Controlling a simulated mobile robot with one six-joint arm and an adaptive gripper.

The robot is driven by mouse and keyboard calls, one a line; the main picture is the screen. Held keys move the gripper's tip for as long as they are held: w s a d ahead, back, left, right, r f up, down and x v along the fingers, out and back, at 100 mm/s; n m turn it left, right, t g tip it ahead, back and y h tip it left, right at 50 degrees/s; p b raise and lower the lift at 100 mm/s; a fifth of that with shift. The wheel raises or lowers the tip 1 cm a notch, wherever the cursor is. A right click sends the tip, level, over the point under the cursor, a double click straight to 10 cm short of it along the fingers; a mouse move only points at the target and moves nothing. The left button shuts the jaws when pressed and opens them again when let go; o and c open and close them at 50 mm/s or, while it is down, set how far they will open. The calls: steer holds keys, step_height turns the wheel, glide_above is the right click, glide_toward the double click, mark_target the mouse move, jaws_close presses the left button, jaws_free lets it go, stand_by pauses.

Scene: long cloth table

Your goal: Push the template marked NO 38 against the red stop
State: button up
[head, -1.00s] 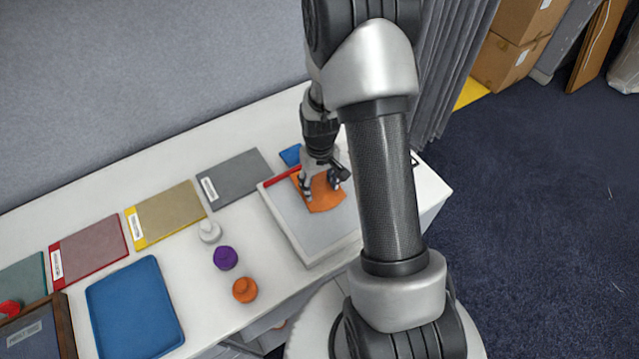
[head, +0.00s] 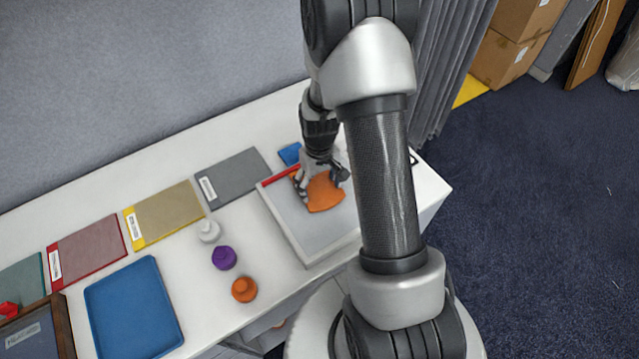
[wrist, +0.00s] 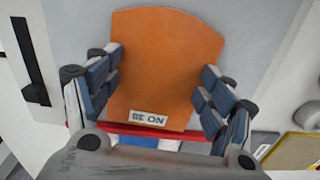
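The orange template (head: 325,193) lies flat on the grey board (head: 300,222). In the wrist view the template (wrist: 165,60) carries a white label that appears upside down and reads as NO 38. The red stop (head: 281,175) is a strip along the board's far edge; in the wrist view the red stop (wrist: 180,134) runs along the template's labelled edge, which appears to touch it. My gripper (head: 322,184) is over the template, its fingers spread wide, one at each side edge. I cannot tell whether the fingers touch those edges.
A small blue item (head: 290,154) lies behind the stop. Grey (head: 232,177), tan (head: 168,215) and red-edged (head: 88,250) panels line the table's back. White (head: 208,231), purple (head: 224,258) and orange (head: 244,289) knobbed pieces stand left of the board, near a blue tray (head: 133,310).

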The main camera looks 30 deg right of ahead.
mark_target(319, 189)
step_height(319, 189, up, 12)
stand_by(0.5)
